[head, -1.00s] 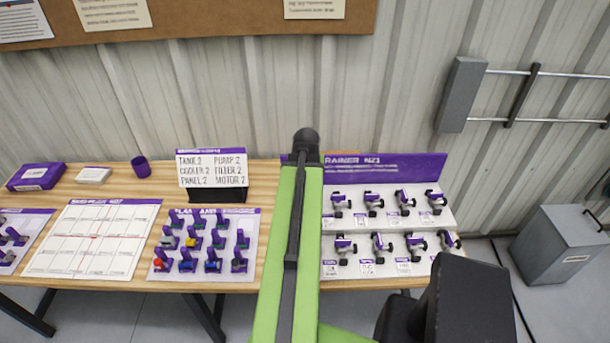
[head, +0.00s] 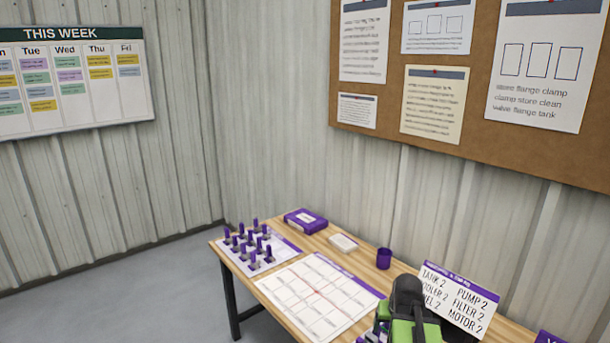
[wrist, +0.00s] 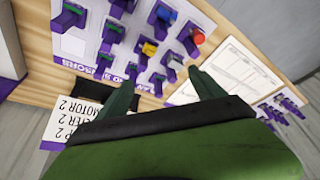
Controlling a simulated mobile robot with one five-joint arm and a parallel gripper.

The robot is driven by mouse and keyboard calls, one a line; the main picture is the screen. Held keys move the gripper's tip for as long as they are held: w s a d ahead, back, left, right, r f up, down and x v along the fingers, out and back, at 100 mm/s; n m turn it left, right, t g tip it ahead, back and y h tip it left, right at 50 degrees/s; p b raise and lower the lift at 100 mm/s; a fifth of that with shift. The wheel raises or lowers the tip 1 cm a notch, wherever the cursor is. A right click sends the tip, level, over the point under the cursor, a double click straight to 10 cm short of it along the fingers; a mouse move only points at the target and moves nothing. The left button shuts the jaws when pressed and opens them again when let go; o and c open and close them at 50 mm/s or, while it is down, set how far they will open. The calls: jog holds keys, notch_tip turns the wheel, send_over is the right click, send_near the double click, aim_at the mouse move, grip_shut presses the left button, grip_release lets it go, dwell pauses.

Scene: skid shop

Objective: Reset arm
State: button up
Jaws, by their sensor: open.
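My gripper (wrist: 163,97) shows in the wrist view with its two green fingers spread apart and nothing between them. It is above the bench, over the edge of a white board of purple clamp-like parts (wrist: 148,50), some with blue, yellow or red pieces. In the head view my green and black arm (head: 408,310) reaches up at the bottom right, in front of the label card (head: 458,298). The gripper's fingers cannot be made out in the head view.
The wooden bench (head: 335,250) carries a white grid sheet (head: 318,292), a board of purple parts (head: 255,247), a purple box (head: 305,221), a small white box (head: 343,243) and a purple cup (head: 384,258). Corrugated walls meet behind it. Floor at left is clear.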

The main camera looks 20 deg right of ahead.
jog(key=w+a+f+n+y+b, duration=0.1)
jog(key=w+a+n, duration=0.1)
jog(key=a, duration=0.6)
jog(key=w+a+f+n+b, duration=0.1)
jog(key=w+a+f, duration=0.15)
jog(key=a, duration=0.55)
jog(key=s+a+n+g, duration=0.1)
jog(key=s+a, duration=0.1)
jog(key=a, duration=0.6)
jog(key=s+a+f+n+g, duration=0.1)
jog(key=s+a+g, duration=0.1)
jog(key=a, duration=0.6)
jog(key=shift+s+f+g+y+b, duration=0.3)
jog(key=shift+s+y+b, duration=0.1)
jog(key=shift+s+b, duration=0.05)
